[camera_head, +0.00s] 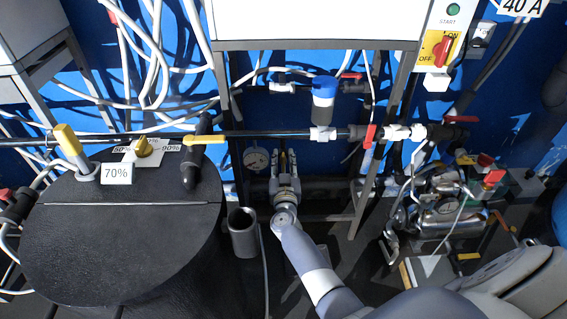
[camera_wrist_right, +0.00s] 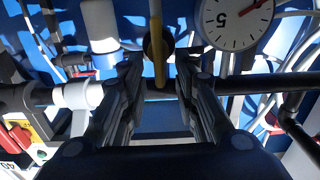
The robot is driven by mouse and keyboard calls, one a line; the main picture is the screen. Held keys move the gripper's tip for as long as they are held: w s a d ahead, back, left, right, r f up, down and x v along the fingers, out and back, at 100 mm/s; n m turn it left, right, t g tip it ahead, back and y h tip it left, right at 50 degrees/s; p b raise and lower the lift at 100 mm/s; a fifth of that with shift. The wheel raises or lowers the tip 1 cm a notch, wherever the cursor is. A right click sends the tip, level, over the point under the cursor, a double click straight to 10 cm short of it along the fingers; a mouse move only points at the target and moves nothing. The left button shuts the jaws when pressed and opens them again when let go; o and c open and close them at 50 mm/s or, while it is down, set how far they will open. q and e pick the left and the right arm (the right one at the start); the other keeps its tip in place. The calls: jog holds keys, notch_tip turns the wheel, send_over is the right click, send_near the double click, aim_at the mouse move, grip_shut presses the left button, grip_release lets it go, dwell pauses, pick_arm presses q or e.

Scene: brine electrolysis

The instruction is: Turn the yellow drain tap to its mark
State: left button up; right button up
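A narrow yellow tap handle (camera_wrist_right: 158,62) on a dark round body (camera_wrist_right: 157,45) shows in the right wrist view. It lies between the two fingers of my right gripper (camera_wrist_right: 158,72), with a gap on each side. The gripper is open and points at the tap. In the head view my right gripper (camera_head: 284,166) is just right of a pressure gauge (camera_head: 257,159), below the long black pipe. It mostly hides the tap there. I cannot make out the tap's mark. My left gripper is not in view.
The gauge also shows in the wrist view (camera_wrist_right: 237,18). A black tank (camera_head: 120,240) at left carries a yellow knob (camera_head: 143,147) and a 70% card (camera_head: 116,173). Another yellow lever (camera_head: 203,139) sits on the pipe. A steel apparatus (camera_head: 440,212) stands at right.

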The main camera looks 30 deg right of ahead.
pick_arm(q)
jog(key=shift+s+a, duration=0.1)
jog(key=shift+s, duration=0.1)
pick_arm(e)
grip_shut()
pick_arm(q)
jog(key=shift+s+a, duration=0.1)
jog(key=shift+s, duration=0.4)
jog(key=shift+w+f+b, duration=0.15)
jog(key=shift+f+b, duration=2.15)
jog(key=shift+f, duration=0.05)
pick_arm(e)
jog(key=shift+s+d+f+m, duration=0.2)
jog(key=shift+d+f+m, duration=0.25)
jog(key=shift+m, duration=2.55)
jog(key=shift+s+d+f+m, duration=0.25)
jog(key=shift+f+m, duration=0.2)
jog(key=shift+m, duration=2.55)
jog(key=shift+s+d+f+m, duration=0.15)
jog(key=shift+d+f+m, duration=0.3)
jog(key=shift+m, duration=2.55)
